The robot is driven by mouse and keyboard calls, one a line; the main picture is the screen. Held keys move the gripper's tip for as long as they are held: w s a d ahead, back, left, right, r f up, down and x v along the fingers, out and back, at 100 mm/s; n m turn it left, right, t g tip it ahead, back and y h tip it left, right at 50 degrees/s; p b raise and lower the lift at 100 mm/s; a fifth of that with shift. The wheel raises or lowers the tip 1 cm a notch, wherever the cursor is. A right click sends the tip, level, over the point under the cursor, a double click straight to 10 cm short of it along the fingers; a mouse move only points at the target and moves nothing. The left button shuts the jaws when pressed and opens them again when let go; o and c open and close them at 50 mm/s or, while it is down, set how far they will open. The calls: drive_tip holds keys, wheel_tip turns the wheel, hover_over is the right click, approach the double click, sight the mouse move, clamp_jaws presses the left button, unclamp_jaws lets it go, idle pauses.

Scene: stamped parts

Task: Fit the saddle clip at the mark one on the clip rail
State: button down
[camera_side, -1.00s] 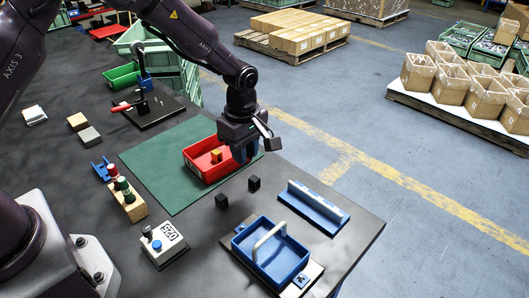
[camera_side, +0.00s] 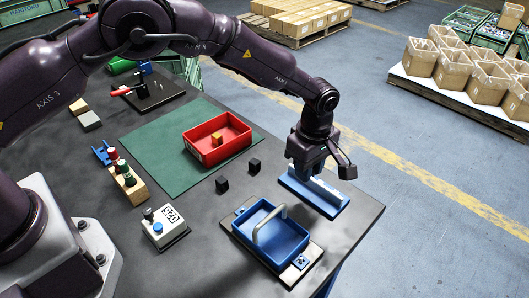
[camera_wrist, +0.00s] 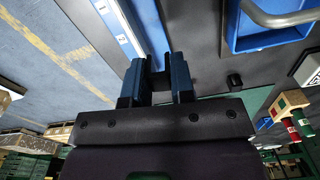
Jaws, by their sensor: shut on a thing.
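The clip rail (camera_side: 327,198) is a pale bar along a blue base, near the right edge of the table in the side view. The wrist view shows the rail (camera_wrist: 121,36) at the upper left, with printed marks 1 and 2. My gripper (camera_side: 303,172) is over the rail's far left end, pointing down. In the wrist view its two blue fingers (camera_wrist: 157,68) are beside the rail's marked strip. They are shut on the saddle clip, which is mostly hidden between them. I cannot tell whether the clip touches the rail.
A blue tray with a grey handle (camera_side: 272,238) stands in front of the rail. Two black cubes (camera_side: 222,184) (camera_side: 254,166) lie between bin and rail.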

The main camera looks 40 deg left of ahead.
sight(331, 191)
drive_tip(key=d, duration=0.1)
drive_tip(key=w+d, duration=0.2)
drive_tip(key=shift+d+r, duration=0.35)
drive_tip(key=shift+w+d+r+n, duration=0.25)
drive_tip(key=shift+w+d+r, duration=0.1)
drive_tip(key=shift+r, duration=0.15)
drive_tip(key=shift+w+d+r+n, duration=0.2)
drive_tip(key=shift+w+r+n, duration=0.1)
drive_tip(key=shift+r, duration=0.45)
drive_tip(key=shift+s, duration=0.15)
drive_tip(key=shift+f, duration=0.1)
drive_tip(key=shift+f, duration=2.85)
drive_tip(key=shift+f, duration=1.6)
